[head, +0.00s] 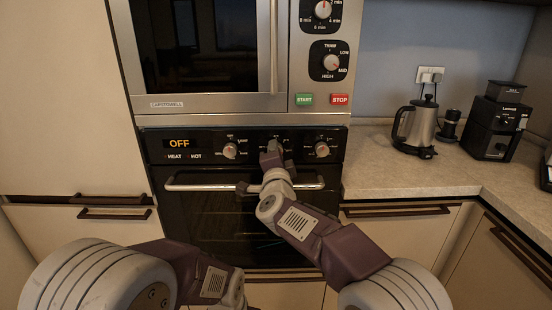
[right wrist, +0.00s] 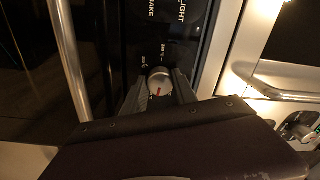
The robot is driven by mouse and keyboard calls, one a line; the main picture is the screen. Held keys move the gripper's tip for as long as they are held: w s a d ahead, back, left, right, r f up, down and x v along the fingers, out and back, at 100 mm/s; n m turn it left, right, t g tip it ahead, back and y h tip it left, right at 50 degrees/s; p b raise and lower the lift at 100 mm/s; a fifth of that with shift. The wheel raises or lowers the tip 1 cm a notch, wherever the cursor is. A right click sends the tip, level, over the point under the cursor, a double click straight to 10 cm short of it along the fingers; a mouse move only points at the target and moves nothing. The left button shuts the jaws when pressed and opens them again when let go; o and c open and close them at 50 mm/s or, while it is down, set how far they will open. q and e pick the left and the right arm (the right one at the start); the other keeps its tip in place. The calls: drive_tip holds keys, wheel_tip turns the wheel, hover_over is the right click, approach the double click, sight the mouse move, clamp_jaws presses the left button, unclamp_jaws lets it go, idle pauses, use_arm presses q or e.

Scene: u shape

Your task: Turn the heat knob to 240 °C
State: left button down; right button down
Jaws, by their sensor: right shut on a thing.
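The heat knob (right wrist: 159,82) is a round silver knob with a red mark, on the black oven panel. In the right wrist view it sits between the two fingers of my right gripper (right wrist: 162,95), which is shut on it. Small temperature labels in °C show around it, too small to read surely. In the head view my right gripper (head: 271,154) is at the middle of the oven panel and covers most of this knob. The oven display (head: 179,144) reads OFF. My left gripper is out of view; only its arm shows at the bottom.
Other oven knobs stand left (head: 230,150) and right (head: 322,149) of my right gripper. The oven handle (head: 200,187) runs below the panel. A microwave (head: 220,104) is above.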

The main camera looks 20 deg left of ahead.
drive_tip(key=m+b, duration=0.1)
drive_tip(key=m, duration=0.2)
drive_tip(key=shift+f+m, duration=0.15)
drive_tip(key=shift+m, duration=0.25)
drive_tip(key=m+b, duration=0.2)
drive_tip(key=m, duration=0.2)
drive_tip(key=shift+m, duration=0.3)
drive_tip(key=m+b, duration=0.1)
drive_tip(key=m, duration=0.3)
drive_tip(key=m+b, duration=0.2)
drive_tip(key=m, duration=0.3)
drive_tip(key=m+b, duration=0.2)
drive_tip(key=m, duration=0.7)
drive_tip(key=shift+b, duration=0.35)
drive_tip(key=shift+d+m+b, duration=0.1)
drive_tip(key=shift+m+b, duration=1.05)
drive_tip(key=shift+m, duration=2.65)
